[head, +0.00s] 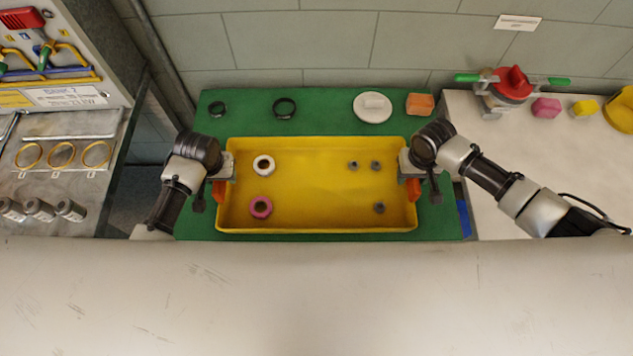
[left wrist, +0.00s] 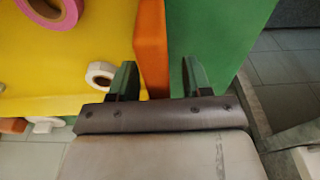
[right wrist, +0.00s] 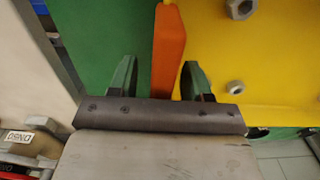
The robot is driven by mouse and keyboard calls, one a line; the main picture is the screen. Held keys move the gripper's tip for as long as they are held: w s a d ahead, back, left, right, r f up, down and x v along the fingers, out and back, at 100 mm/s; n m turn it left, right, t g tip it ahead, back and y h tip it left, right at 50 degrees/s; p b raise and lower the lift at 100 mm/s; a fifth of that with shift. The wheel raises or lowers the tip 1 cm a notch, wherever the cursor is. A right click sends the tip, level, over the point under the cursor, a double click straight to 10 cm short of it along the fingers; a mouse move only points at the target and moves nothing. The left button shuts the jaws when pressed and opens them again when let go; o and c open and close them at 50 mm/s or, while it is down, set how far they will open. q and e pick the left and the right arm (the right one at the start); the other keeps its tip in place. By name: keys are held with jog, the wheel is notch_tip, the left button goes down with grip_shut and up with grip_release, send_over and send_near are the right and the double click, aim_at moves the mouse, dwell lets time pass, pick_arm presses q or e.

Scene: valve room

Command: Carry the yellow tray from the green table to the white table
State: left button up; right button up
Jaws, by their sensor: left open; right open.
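The yellow tray (head: 320,205) lies on the green table (head: 330,112) and holds a white ring (head: 263,165), a pink ring (head: 260,207) and several grey nuts (head: 378,208). It has an orange handle at each short end. My left gripper (head: 219,180) is at the left end; in the left wrist view its open fingers (left wrist: 157,80) stand either side of the orange handle (left wrist: 151,45). My right gripper (head: 411,180) is at the right end; in the right wrist view its open fingers (right wrist: 158,78) stand either side of the other handle (right wrist: 168,50). The white table (head: 462,110) is at the right.
Behind the tray on the green table are two dark rings (head: 284,107), a white dish (head: 373,107) and an orange block (head: 420,103). The white table bears a red valve (head: 511,84), a pink block (head: 546,108) and yellow items (head: 584,107). A panel (head: 60,50) stands at the left.

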pick_arm(q)
grip_shut()
pick_arm(e)
grip_shut()
pick_arm(q)
jog(key=shift+r, duration=0.1)
pick_arm(e)
jog(key=shift+w+r, duration=0.1)
